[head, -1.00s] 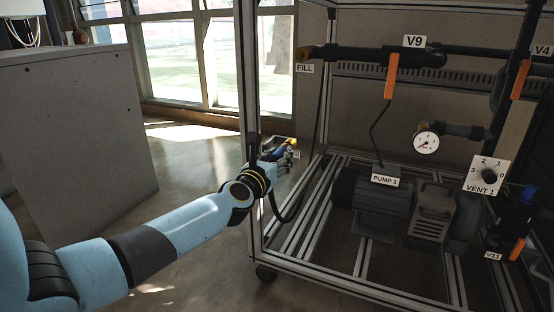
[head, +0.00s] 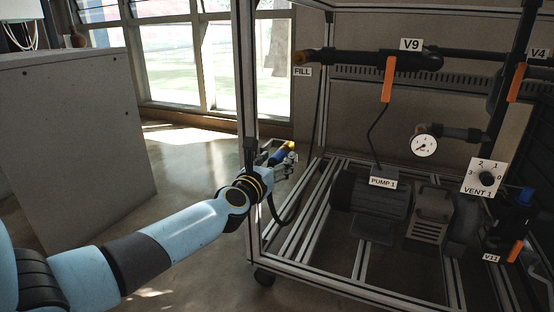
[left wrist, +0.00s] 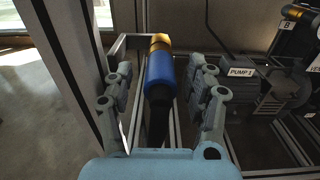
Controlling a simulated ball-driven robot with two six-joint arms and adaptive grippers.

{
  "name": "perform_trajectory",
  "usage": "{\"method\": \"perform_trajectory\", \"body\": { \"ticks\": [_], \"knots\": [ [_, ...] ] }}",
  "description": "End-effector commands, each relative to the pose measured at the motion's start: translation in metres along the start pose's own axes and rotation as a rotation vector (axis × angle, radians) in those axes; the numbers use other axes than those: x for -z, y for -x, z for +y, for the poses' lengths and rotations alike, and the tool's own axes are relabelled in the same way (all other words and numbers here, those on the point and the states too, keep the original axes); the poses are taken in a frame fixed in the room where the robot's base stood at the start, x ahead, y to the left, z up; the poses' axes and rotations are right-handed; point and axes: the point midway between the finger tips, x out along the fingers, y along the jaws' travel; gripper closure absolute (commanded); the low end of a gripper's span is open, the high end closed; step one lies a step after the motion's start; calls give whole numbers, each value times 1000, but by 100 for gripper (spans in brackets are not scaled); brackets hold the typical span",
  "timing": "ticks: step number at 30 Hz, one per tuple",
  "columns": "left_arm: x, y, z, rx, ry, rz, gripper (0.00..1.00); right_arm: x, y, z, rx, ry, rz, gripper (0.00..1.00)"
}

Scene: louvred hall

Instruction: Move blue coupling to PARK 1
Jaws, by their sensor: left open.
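The blue coupling (left wrist: 159,78), with a brass-coloured end and a black hose below it, stands between the two spread fingers of my left gripper (left wrist: 162,92) in the left wrist view. Gaps show on both sides of it, so the fingers do not appear to grip it. In the head view the coupling (head: 283,156) is small and partly hidden by my left gripper (head: 282,165), beside the frame's front post. A grey metal bracket (left wrist: 117,47) shows beside the coupling's upper part. No PARK 1 label is readable. My right gripper is not in view.
The metal frame's post (head: 248,100) stands close to my left wrist. Inside the frame are PUMP 1 (head: 370,205), a gauge (head: 424,146), the VENT 1 dial (head: 486,178) and the V9 orange handle (head: 389,80). A grey cabinet (head: 75,140) stands left; open floor lies between.

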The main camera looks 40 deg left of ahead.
Motion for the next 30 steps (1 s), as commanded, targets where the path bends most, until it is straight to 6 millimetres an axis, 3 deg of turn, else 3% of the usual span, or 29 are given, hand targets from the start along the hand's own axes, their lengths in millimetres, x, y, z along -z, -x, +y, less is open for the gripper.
{"method": "perform_trajectory", "body": {
  "ticks": [12, 25, 30],
  "knots": [
    [0, 54, 0, 0, -1, 1, 44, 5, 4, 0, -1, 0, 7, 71],
    [0, 62, 0, 0, 0, 0, 44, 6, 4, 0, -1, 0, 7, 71],
    [1, 81, 0, 0, 0, 3, 44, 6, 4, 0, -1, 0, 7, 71]
  ]
}}
